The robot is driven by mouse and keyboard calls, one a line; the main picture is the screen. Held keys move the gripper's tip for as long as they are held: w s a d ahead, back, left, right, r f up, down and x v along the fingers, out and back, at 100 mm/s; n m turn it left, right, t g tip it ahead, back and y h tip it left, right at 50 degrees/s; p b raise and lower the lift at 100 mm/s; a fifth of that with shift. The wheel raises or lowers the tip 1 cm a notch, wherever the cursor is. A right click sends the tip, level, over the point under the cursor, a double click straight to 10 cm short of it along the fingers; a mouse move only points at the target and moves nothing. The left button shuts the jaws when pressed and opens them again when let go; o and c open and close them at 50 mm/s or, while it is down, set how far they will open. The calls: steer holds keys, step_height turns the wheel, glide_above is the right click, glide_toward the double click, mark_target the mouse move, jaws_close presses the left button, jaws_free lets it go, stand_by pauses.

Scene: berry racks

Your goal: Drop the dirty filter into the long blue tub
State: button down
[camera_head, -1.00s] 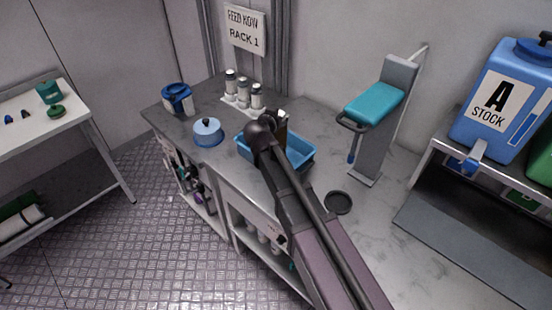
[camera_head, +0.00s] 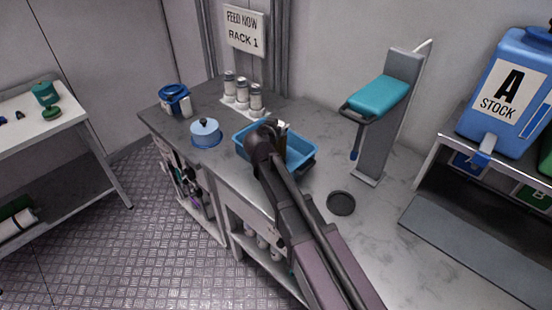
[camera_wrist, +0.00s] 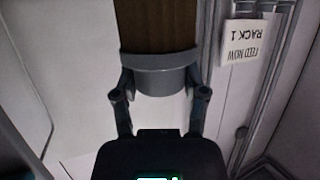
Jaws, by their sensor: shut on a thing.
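The dirty filter (camera_wrist: 155,28), a brown cylinder with a grey end cap, fills the top of the wrist view. My gripper (camera_wrist: 159,92) is shut on the grey cap, one finger on each side. The long blue tub (camera_head: 302,161) stands on the grey counter in the head view. My arm crosses in front of the tub and hides its middle. My gripper and the filter are mostly hidden there behind my wrist, above the tub. I cannot tell their exact height over it.
A blue lidded pot (camera_head: 205,135), a blue canister (camera_head: 174,98) and white-bodied bottles (camera_head: 243,94) stand left of and behind the tub. A teal-padded stand (camera_head: 376,130) and a dark round dish (camera_head: 341,203) are to its right. A side table (camera_head: 62,128) stands at far left.

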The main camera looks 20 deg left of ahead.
steer(key=shift+c, duration=0.2)
jaws_free()
steer(key=shift+w, duration=0.15)
stand_by(0.4)
